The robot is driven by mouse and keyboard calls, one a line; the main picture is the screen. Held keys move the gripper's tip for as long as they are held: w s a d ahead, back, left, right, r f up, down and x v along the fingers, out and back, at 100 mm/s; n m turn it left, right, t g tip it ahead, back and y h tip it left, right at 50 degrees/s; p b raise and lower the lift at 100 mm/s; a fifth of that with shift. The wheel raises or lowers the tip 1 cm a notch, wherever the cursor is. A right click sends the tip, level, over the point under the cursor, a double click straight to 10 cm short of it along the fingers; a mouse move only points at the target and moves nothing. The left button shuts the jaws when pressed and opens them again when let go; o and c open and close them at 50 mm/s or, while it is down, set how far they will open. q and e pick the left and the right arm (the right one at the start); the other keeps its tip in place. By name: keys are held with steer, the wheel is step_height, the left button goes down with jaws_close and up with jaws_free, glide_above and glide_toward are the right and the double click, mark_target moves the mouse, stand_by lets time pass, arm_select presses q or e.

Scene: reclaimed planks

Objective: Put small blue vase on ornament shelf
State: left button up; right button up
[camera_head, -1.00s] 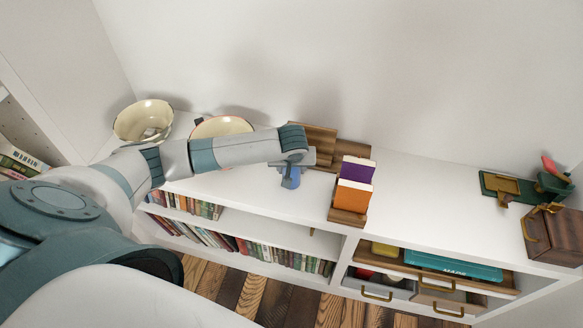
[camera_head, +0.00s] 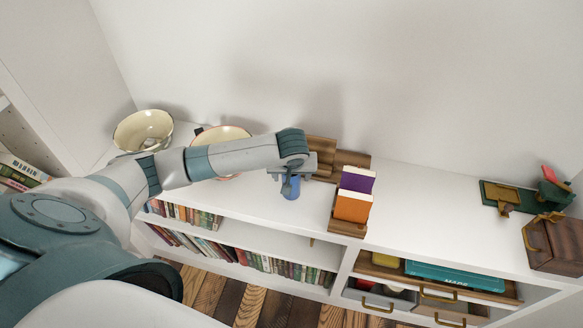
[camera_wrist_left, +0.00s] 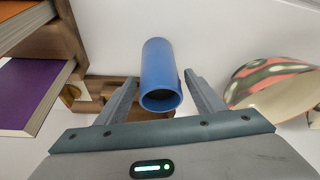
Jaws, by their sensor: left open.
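The small blue vase (camera_head: 291,188) stands on the white cabinet top, left of the books. My left gripper (camera_head: 292,172) is over it, and the wrist partly hides it from above. In the left wrist view the blue vase (camera_wrist_left: 160,70) lies between the two spread fingers of my left gripper (camera_wrist_left: 164,92). The fingers are open, with a visible gap on either side of the vase. A brown wooden stepped piece (camera_head: 325,146) stands behind, against the wall; I cannot tell if it is the ornament shelf. My right gripper is not in view.
A wooden holder (camera_head: 347,229) with purple and orange books (camera_head: 353,205) stands close right of the vase. A patterned bowl (camera_head: 222,133) and a cream bowl (camera_head: 143,131) are to the left. A wooden box (camera_head: 556,243) is far right. The cabinet top (camera_head: 430,210) between is clear.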

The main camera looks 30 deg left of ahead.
arm_select(q)
steer(key=v, duration=0.8)
steer(key=shift+r+b, duration=0.3)
steer(key=shift+r, duration=0.05)
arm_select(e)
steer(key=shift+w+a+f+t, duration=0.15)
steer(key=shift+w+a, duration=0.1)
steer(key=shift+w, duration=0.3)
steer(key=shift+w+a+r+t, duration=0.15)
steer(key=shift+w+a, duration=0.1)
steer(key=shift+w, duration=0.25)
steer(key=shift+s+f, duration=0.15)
